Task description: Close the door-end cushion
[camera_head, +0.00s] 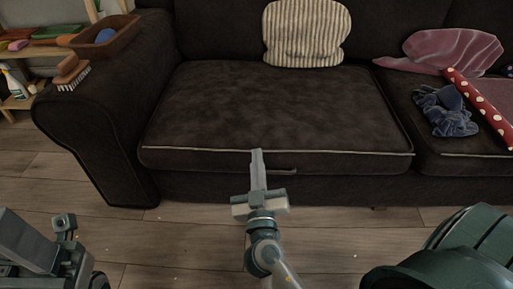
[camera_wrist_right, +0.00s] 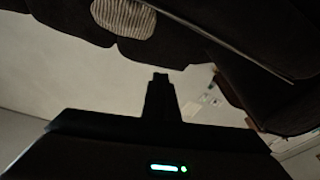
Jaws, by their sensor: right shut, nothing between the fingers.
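The dark brown seat cushion (camera_head: 265,105) at the left end of the sofa, with pale piping along its front edge, looks to lie almost flat on the sofa base. I take it for the door-end cushion, though no door is in view. A thin dark strip like a handle (camera_head: 283,172) sits under its front edge. My right gripper (camera_head: 257,153) is shut and empty. Its tips overlap the cushion's front edge; contact cannot be told. The right wrist view shows its dark outline (camera_wrist_right: 160,80). Parts of my left arm show at the lower left; its jaws cannot be made out.
A striped pillow (camera_head: 306,33) rests at the back of the cushion. A blue cloth (camera_head: 446,111), a red dotted roll (camera_head: 480,108) and a mauve pillow (camera_head: 452,50) lie on the right seat. A brush (camera_head: 71,72) and a brown tray (camera_head: 105,38) sit on the left armrest.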

